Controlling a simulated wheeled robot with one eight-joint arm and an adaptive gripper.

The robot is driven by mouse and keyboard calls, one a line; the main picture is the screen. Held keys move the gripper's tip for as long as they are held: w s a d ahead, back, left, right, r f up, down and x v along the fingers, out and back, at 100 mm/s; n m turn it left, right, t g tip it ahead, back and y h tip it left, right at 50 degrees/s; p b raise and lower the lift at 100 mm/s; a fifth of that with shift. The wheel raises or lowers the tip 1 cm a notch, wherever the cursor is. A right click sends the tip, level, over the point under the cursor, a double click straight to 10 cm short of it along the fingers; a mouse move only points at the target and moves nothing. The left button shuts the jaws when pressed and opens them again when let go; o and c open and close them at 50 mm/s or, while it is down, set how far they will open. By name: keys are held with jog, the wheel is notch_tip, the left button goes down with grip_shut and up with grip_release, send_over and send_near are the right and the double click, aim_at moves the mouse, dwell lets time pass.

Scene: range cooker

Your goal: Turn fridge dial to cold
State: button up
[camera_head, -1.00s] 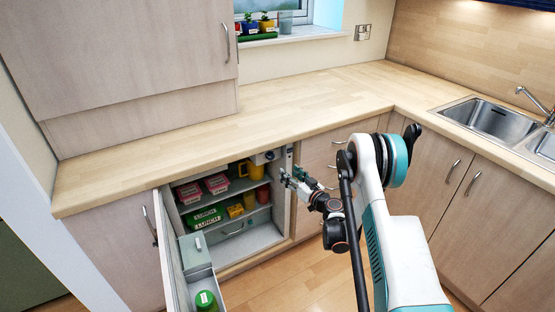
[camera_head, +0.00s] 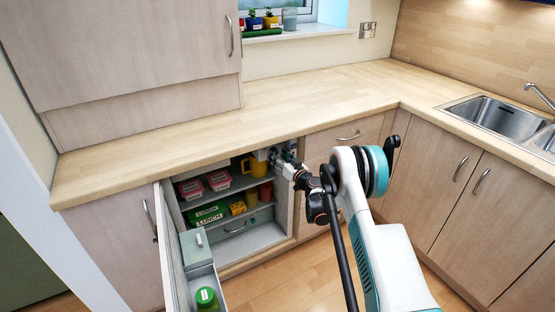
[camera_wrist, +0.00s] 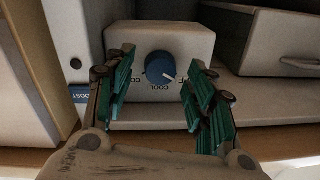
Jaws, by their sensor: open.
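The fridge dial (camera_wrist: 160,67) is a round blue knob with a white pointer mark, on the front of a pale control box (camera_wrist: 196,40) in the wrist view. The lettering around it is upside down; "COOL" can be read below the knob. The pointer aims to the lower right in that view. My gripper (camera_wrist: 159,95) is open, with one green-padded finger on each side of the dial and apart from it. In the head view my gripper (camera_head: 282,158) is at the upper right of the open fridge (camera_head: 252,241), and it hides the dial there.
The fridge door (camera_head: 172,262) stands open to the left, with a green-capped bottle (camera_head: 206,298) in its rack. Shelves hold pink tubs (camera_head: 219,179), green lunch boxes (camera_head: 208,213), a yellow mug (camera_head: 256,167) and an orange cup (camera_head: 265,191). The worktop (camera_head: 300,98) overhangs above.

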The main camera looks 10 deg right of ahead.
jog(key=shift+w+a, duration=0.2)
jog(key=shift+w, duration=0.3)
jog(key=c, duration=1.1)
jog(key=shift+o, duration=0.2)
